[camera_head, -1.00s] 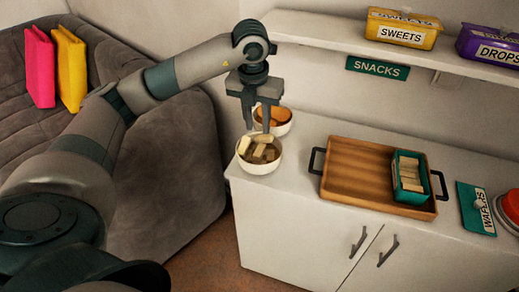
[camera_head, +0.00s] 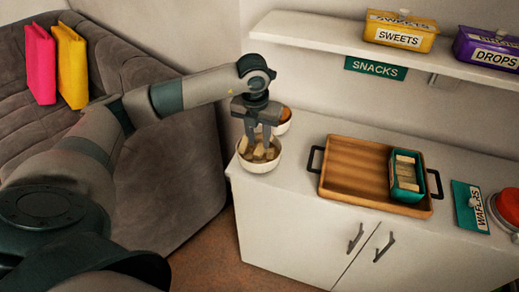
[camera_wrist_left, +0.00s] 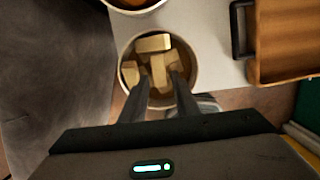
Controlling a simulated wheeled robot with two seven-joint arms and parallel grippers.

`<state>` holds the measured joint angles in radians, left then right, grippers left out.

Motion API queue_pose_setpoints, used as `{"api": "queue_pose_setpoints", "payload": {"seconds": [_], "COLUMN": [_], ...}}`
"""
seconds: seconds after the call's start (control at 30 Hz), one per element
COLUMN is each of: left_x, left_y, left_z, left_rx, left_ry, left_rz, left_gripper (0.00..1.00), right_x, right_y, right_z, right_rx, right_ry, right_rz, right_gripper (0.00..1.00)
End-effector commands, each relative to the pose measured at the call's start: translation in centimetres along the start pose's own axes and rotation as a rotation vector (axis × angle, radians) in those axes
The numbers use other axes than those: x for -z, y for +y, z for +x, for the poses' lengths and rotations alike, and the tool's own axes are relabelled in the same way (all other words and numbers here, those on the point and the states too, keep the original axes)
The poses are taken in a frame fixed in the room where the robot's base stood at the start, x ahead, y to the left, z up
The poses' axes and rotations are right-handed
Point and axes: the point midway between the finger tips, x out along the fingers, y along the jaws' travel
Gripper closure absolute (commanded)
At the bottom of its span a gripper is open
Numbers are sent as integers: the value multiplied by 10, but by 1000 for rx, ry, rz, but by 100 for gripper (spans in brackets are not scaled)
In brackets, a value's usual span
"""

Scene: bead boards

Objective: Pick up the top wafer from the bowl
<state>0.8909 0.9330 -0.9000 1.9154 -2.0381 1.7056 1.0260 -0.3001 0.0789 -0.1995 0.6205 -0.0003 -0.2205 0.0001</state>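A white bowl (camera_head: 260,167) stands at the left end of the white cabinet top and holds several pale tan wafers. In the left wrist view the wafers lie jumbled in it: one wafer (camera_wrist_left: 153,43) crosses the far side, and another wafer (camera_wrist_left: 158,71) points toward the gripper. I cannot tell surely which is highest. My left gripper (camera_head: 259,148) points down over the bowl, with its fingertips at or just inside the rim. In the left wrist view its fingers (camera_wrist_left: 160,82) are apart, with no wafer clamped. My right gripper is not in view.
A second bowl (camera_head: 284,121) with orange contents stands just behind. A wooden tray (camera_head: 350,170) with black handles holds a teal box of wafers (camera_head: 406,178). A teal WAFERS lid (camera_head: 470,206) and a red-topped jar (camera_head: 508,207) are farther right. A shelf (camera_head: 330,38) hangs above.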

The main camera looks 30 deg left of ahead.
Motion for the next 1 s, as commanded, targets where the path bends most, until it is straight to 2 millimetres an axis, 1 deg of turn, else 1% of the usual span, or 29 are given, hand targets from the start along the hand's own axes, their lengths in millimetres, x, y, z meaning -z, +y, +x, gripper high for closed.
{"api": "queue_pose_setpoints", "payload": {"seconds": [0.03,0.13,0.23,0.37,0.5,0.87,0.9,0.97,1.0], "left_x": [0,-2,-2,-3,-3,-3,-3,-3,-3], "left_y": [1,2,2,2,2,2,2,2,2], "left_z": [2,13,27,37,40,39,39,39,39], "left_rx": [0,-1,-1,0,1,1,1,1,1], "left_ry": [3,3,4,1,0,-1,-1,-1,-1], "left_rz": [-1,-2,-1,-2,-1,-1,-1,-1,-1], "left_gripper": [72,72,72,72,72,72,81,96,100], "right_x": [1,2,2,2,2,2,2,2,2], "right_y": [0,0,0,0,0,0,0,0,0], "right_z": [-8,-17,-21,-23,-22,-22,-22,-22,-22], "right_rx": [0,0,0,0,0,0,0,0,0], "right_ry": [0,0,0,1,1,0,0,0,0], "right_rz": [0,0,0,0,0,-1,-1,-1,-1], "right_gripper": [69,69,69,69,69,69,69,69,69]}}
